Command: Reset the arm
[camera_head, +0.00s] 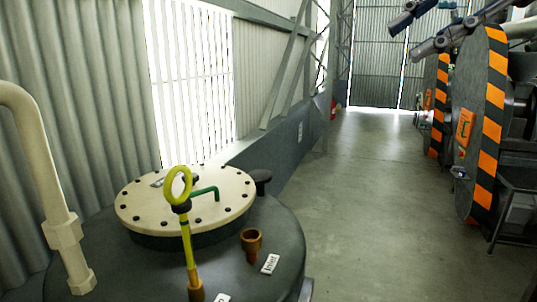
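Dark grey arm links with blue joint caps reach in from the upper right edge, high above the floor, in the head view. They look like my own arm. My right gripper (420,49) seems to be at the left end of these links, small and dark. Whether its fingers are open or shut cannot be made out. Nothing is seen held there, and it hangs well apart from the tank. My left gripper does not show.
A dark tank (281,231) with a bolted cream lid (150,207) fills the lower left. A yellow ring-topped rod (187,235) and brown cup (251,241) stand on it. Striped round machine plates (468,120) line the right. The grey floor (375,185) between is clear.

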